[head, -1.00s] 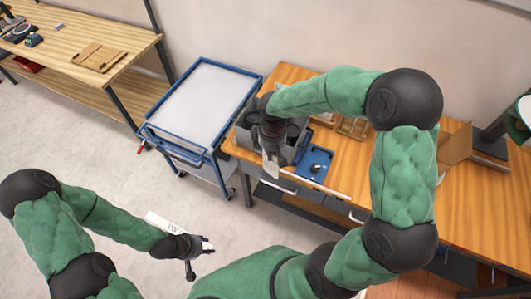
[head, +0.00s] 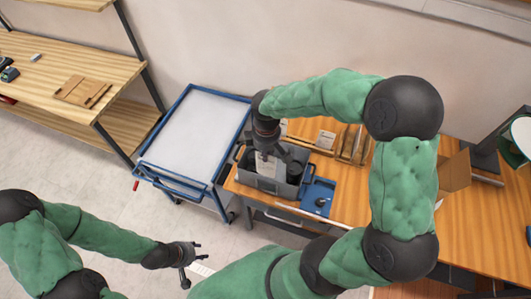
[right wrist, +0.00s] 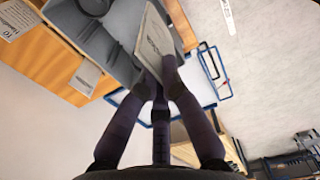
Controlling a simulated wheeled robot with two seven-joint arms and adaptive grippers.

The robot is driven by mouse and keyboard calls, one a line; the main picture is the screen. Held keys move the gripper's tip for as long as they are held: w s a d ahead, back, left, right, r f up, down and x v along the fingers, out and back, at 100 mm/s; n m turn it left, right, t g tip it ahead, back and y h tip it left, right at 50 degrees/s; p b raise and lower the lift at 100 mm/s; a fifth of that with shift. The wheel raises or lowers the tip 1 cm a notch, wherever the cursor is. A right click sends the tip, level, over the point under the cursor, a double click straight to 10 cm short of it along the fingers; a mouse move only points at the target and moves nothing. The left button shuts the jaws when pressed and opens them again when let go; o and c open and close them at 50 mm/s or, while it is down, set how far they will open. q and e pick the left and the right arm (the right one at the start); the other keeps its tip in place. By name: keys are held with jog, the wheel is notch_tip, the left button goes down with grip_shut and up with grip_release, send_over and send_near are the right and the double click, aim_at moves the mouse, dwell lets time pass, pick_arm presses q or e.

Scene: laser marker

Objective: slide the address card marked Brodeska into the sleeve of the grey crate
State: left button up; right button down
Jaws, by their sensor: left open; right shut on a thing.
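The grey crate (head: 294,190) stands at the left end of the wooden bench; its wall (right wrist: 118,58) fills the upper left of the right wrist view. My right gripper (head: 268,148) is above the crate's front left part, shut on a pale address card (head: 270,166). In the right wrist view my right gripper (right wrist: 162,80) pinches the card (right wrist: 153,38) by one edge, tilted beside the crate wall. Its printing is too small to read surely. Whether it touches the sleeve cannot be told. My left gripper (head: 190,262) is open and empty, low over the floor.
A blue tray (head: 318,197) with a dark item lies right of the crate. Another card (head: 326,139) stands behind it, near wooden racks (head: 350,145). A blue trolley (head: 195,130) with a clear white top stands left of the bench. A white strip (head: 201,269) shows near my left gripper.

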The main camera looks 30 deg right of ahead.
aim_at(266, 173)
jog(key=shift+s+f, duration=0.1)
jog(key=shift+s, duration=0.15)
jog(key=shift+f, duration=0.15)
jog(key=shift+w+f+b, duration=0.15)
jog(key=shift+f+b, duration=0.5)
jog(key=shift+b, duration=0.05)
jog(key=shift+f+b, duration=4.25)
jog(key=shift+f, duration=1.35)
jog(key=c, duration=1.3)
grip_release()
jog(key=shift+c, duration=0.2)
jog(key=shift+r, duration=0.15)
